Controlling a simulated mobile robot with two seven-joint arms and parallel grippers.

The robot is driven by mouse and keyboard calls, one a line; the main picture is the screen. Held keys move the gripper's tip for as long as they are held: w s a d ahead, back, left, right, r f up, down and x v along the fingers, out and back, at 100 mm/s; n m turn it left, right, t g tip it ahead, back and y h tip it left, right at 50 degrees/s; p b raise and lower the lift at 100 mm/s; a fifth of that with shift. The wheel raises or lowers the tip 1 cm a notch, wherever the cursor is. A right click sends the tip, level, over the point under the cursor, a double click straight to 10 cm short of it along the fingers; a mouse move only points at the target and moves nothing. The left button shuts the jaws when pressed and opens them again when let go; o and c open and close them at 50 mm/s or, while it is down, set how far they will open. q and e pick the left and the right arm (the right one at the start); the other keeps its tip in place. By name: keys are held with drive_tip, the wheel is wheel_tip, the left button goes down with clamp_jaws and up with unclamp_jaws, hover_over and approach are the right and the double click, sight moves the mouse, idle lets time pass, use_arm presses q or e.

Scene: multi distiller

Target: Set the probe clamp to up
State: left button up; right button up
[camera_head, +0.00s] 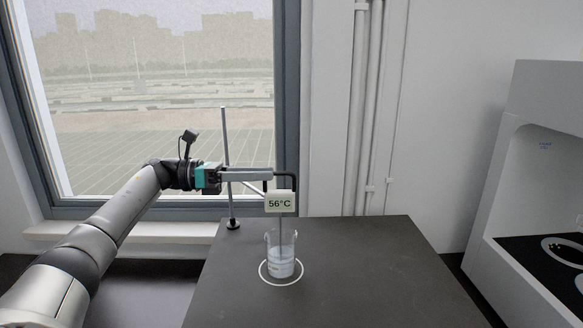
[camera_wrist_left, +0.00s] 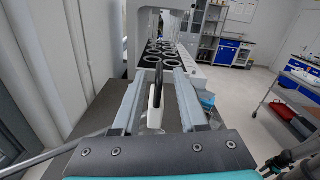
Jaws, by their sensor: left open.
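The probe clamp holds a white readout block (camera_head: 279,201) showing 56°C, with a black bracket above it. A thin probe runs down from it into a glass beaker (camera_head: 280,255) of pale liquid. The beaker stands inside a white ring on the dark table. A metal stand rod (camera_head: 225,140) rises behind the clamp's left side. My left gripper (camera_head: 271,176) reaches in from the left at the height of the clamp's bracket. In the left wrist view its fingers are open, with a black upright handle (camera_wrist_left: 158,84) between them. Whether they touch it is unclear.
The dark table top (camera_head: 370,270) is clear to the right of the beaker. A window is behind, with pipes (camera_head: 368,110) on the wall. A white cabinet (camera_head: 535,170) with round black-topped stations stands at the right.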

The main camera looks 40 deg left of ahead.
sight(289, 174)
use_arm(q)
drive_tip(key=p+x, duration=0.1)
drive_tip(key=x, duration=0.5)
drive_tip(key=shift+w+d, duration=0.2)
drive_tip(key=shift+d, duration=0.05)
clamp_jaws()
idle(1.2)
